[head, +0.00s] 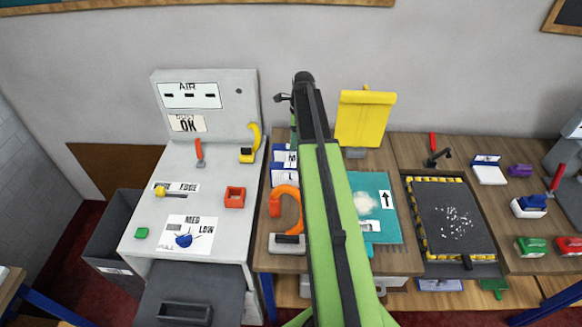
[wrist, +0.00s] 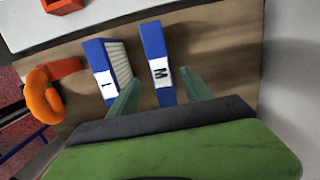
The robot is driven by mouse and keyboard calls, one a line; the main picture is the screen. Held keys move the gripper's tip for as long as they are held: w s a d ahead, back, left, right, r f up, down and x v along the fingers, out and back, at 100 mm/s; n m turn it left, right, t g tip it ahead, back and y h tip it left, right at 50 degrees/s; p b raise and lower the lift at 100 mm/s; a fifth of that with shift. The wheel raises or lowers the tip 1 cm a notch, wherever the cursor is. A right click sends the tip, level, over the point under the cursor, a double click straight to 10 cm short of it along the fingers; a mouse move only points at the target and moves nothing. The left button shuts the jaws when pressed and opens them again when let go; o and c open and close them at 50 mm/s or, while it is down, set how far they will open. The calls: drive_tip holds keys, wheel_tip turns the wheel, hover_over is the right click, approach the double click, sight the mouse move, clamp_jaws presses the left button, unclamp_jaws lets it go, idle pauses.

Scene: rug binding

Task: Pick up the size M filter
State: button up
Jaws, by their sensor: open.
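The size M filter (wrist: 153,42) is a blue frame with a white label marked M in the wrist view. It stands on the wooden bench between my gripper's two green fingers. My gripper (wrist: 160,78) is open, one finger on each side of the filter's near end. I cannot tell whether either finger touches it. In the head view the M filter (head: 280,152) is the farther of two blue-and-white filters, partly hidden by my arm. My gripper is mostly hidden there behind the arm.
A second blue filter (wrist: 92,53) with pale pleats stands left of the M filter, close to my left finger. An orange curved handle (head: 285,202) lies nearer on the bench. A grey machine (head: 210,160) stands left, and a teal mat (head: 385,225) lies right.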

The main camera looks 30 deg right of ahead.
sight(292, 158)
drive_tip(key=shift+f, duration=0.1)
drive_tip(key=f+b, duration=0.5)
drive_tip(key=shift+w+a+f, duration=0.2)
drive_tip(key=shift+w, duration=0.15)
drive_tip(key=shift+r, duration=0.2)
clamp_jaws()
idle(0.9)
